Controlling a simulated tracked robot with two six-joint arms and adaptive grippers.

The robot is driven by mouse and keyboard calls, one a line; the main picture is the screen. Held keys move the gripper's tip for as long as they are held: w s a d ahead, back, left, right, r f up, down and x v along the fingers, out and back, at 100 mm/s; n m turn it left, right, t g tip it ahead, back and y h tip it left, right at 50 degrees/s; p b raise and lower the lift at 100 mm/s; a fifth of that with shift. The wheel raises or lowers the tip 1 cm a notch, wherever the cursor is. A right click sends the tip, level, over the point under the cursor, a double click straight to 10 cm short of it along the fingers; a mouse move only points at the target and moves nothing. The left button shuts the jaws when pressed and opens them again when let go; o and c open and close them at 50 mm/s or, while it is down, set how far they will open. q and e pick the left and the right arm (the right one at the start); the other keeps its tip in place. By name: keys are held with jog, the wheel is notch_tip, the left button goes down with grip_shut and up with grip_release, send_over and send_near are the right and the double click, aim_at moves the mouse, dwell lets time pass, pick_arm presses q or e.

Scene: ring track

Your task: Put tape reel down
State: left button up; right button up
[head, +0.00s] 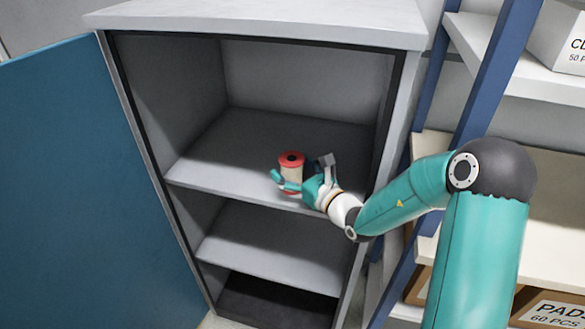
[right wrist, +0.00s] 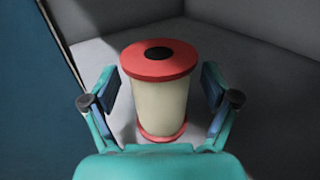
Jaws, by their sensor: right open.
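The tape reel (head: 291,172) has red end flanges and a cream middle, with a dark spot on its top. It stands upright at the front of the cabinet's upper inside shelf (head: 250,150). In the right wrist view the tape reel (right wrist: 158,95) is between the fingers of my right gripper (right wrist: 160,100), with a gap visible on each side. My right gripper also shows in the head view (head: 292,183), open around the reel. The reel's lower part is partly hidden by the gripper in the head view. My left gripper is out of view.
The grey cabinet has a blue door (head: 90,190) swung open on the left. A lower shelf (head: 265,250) is empty. A blue-framed rack (head: 500,65) with boxes (head: 558,38) stands close on the right. The upper inside shelf is clear behind the reel.

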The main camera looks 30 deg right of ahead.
jog(key=s+b, duration=0.1)
jog(key=s, duration=0.5)
jog(key=s+d+b, duration=0.1)
jog(key=s, duration=0.3)
jog(key=shift+s+f+b, duration=0.1)
jog(key=shift+f+b, duration=0.05)
jog(key=shift+b, duration=0.2)
jog(key=shift+s+r+b, duration=0.2)
jog(key=shift+s+b, duration=0.25)
jog(key=shift+s, duration=0.45)
jog(key=a+f+n+g+y+p, duration=0.2)
jog(key=a+f+n+g+y, duration=0.4)
jog(key=a, duration=0.4)
jog(key=s+a+f+n+g+p, duration=0.2)
jog(key=s+a+f+n+g, duration=0.4)
jog(key=s+f, duration=0.25)
jog(key=s+a+f+n+g+p, duration=0.2)
jog(key=s+a+f+n+g, duration=0.2)
jog(key=s+f+n+g, duration=0.35)
notch_tip(320, 180, down, 8)
jog(key=w+a+n+t+h+p, duration=0.1)
jog(key=a+n+t+h+p, duration=0.1)
jog(key=n, duration=1.1)
jog(key=shift+w+a+h, duration=0.25)
jog(key=shift+a+h, duration=0.15)
jog(key=shift+h, duration=0.4)
jog(key=shift+n, duration=0.25)
